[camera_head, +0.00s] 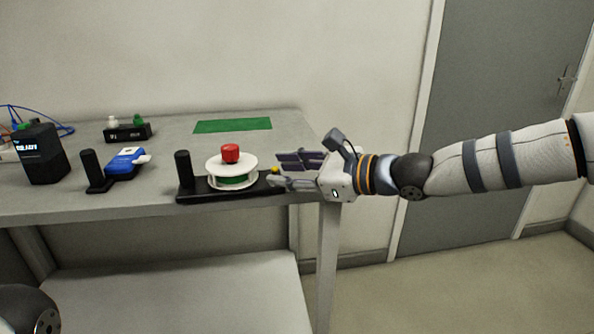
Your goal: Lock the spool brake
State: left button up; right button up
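The spool (231,179) has white flanges with a green band between them and a red knob (231,153) on top. It sits on a long black base (198,190) with an upright black post (184,168) at its left end. A small yellow piece (275,170) shows at the right end of the base; I cannot tell if it is the brake. My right gripper (274,172) comes from the right, its fingers apart and pointing left, with the yellow piece at their tips. The fingers hide the base's right end. My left gripper is out of view.
A blue device (126,160) on a black stand and a black box with a lit display (44,155) stand left. Behind are a black holder (128,132) with white and green knobs and a flat green mat (232,125). The grey table (285,124) ends beneath my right gripper.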

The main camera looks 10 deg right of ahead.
jog(key=v, duration=1.1)
jog(key=shift+s+d, duration=0.2)
jog(key=shift+s, duration=0.05)
jog(key=s+f+n+g+h+p, duration=0.1)
jog(key=s+f+n+g+h, duration=0.3)
jog(key=s+f, duration=0.8)
jog(key=s+f+n+g+h+p, duration=0.1)
jog(key=s+f+n+g+h, duration=0.5)
jog(key=f, duration=1)
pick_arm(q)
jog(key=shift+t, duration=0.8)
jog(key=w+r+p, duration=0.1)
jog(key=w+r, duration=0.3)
pick_arm(e)
jog(key=s+d+f+n, duration=0.2)
jog(key=s+n, duration=0.1)
jog(key=s, duration=0.6)
jog(key=s+d+f+n+g+h, duration=0.1)
jog(key=s+n, duration=0.3)
jog(key=s, duration=0.5)
jog(key=s+d+f+n+g, duration=0.1)
jog(key=s+d+f+n, duration=0.2)
jog(key=s, duration=0.7)
jog(key=shift+f+n+h, duration=0.4)
jog(key=shift+f+n, duration=0.2)
jog(key=shift+n, duration=0.1)
